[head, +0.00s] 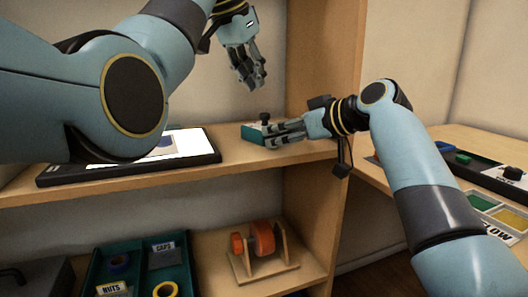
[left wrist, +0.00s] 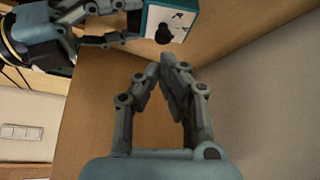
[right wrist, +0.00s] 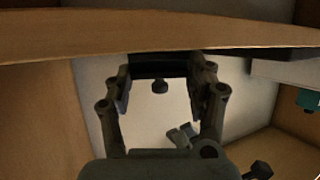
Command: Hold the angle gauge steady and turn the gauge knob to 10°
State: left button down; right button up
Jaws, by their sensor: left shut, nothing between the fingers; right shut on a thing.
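The angle gauge is a small teal box (head: 251,133) on the upper shelf, with a black knob (head: 264,118) on top. In the left wrist view the gauge (left wrist: 151,22) shows a white face with dark marks and its black knob (left wrist: 163,35). My right gripper (head: 270,133) is shut on the gauge from the right side. In the right wrist view the gauge (right wrist: 158,65) is dark between the fingers, with the knob (right wrist: 160,87) beyond. My left gripper (head: 252,86) is shut and empty, above and apart from the knob. The pointer reading is too small to tell.
A dark-framed tablet (head: 190,160) lies on the upper shelf at left. The shelf's upright side panel (head: 325,60) stands behind my right wrist. Below are teal bins (head: 137,279) and an orange spool on a wooden stand (head: 262,240). A side table (head: 480,148) holds coloured trays.

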aim_at(265, 119)
pick_arm(q)
jog(key=shift+f, duration=3.6)
jog(key=shift+w, duration=0.1)
jog(key=shift+w+a, duration=0.25)
jog(key=shift+s+a+r, duration=0.1)
jog(key=shift+s+a, duration=0.2)
jog(key=shift+r, duration=2.9)
jog(key=shift+d+f, duration=0.25)
jog(key=shift+f, duration=1.25)
jog(key=shift+d+f, duration=0.2)
jog(key=shift+f, duration=1.3)
